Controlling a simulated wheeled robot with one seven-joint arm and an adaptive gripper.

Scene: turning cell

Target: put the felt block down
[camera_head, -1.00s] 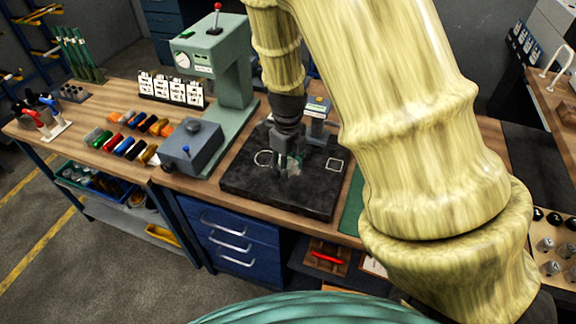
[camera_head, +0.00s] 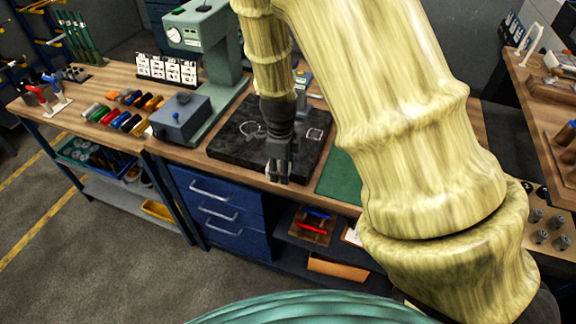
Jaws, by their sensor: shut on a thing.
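My gripper (camera_head: 277,178) points down at the front edge of the dark slab (camera_head: 228,147), in the middle of the view. It is shut on a small greyish thing, taken to be the felt block. The fingers hide most of it, and its shape and exact height above the bench are hard to tell. The slab carries a white circle outline (camera_head: 251,129) on its left and a white square outline (camera_head: 315,134) on its right. My gripper is in front of and between these outlines.
A grey-green press (camera_head: 205,30) and a grey box (camera_head: 180,117) stand left of the slab. A row of coloured items (camera_head: 125,122) lies farther left. A green mat (camera_head: 340,177) is right of the slab, partly behind my arm. Blue drawers (camera_head: 217,207) are below.

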